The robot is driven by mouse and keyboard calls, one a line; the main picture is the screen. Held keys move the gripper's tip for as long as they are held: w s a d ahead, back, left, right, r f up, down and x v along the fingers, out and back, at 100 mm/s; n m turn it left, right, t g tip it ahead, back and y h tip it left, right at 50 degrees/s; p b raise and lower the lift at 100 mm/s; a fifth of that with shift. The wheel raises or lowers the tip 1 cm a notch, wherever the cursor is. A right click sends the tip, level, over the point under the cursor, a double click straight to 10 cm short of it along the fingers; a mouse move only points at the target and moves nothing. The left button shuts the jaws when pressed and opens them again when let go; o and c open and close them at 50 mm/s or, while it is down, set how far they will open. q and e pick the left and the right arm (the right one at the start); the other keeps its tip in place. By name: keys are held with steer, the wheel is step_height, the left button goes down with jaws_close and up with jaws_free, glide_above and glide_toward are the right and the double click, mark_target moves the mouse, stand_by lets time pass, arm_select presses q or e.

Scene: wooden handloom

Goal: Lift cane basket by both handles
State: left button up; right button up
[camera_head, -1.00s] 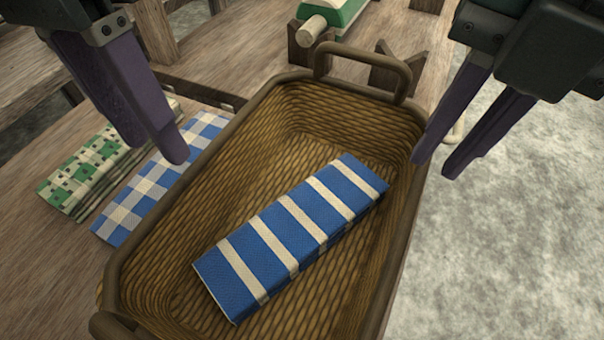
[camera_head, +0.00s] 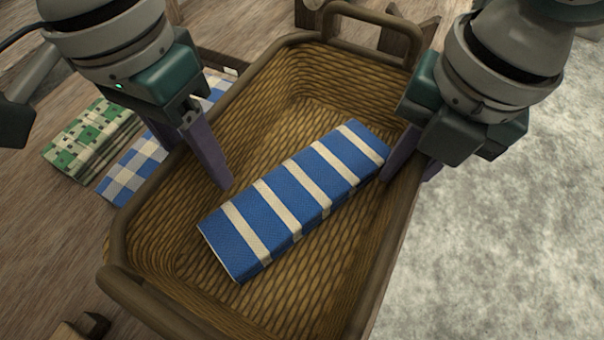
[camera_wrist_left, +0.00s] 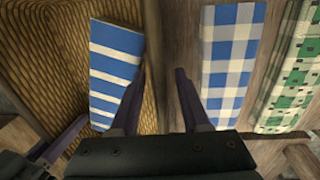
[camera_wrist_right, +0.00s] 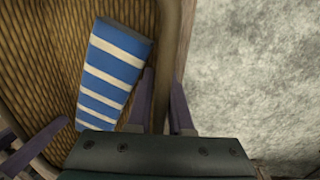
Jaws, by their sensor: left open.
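The brown cane basket (camera_head: 215,242) stands in the middle of the head view, with a raised handle (camera_head: 372,12) at its far end and another (camera_head: 150,305) at its near end. A blue cloth bundle with cream stripes (camera_head: 295,200) lies inside. My left gripper (camera_head: 198,168) is open over the left long rim, one finger inside and one outside, with space between them in the left wrist view (camera_wrist_left: 155,105). My right gripper (camera_head: 408,188) straddles the right long rim; its fingers look closed against it in the right wrist view (camera_wrist_right: 162,105). Neither gripper is at an end handle.
A blue-and-white checked cloth (camera_head: 135,172) and a green patterned cloth (camera_head: 90,140) lie on the wooden surface (camera_head: 45,220) left of the basket. Pale grey floor (camera_head: 500,240) is open to the right. Wooden loom parts stand behind the far handle.

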arm_select(q)
steer(key=c, duration=0.4)
arm_select(e)
jaws_close()
arm_select(q)
jaws_close()
stand_by(0.9)
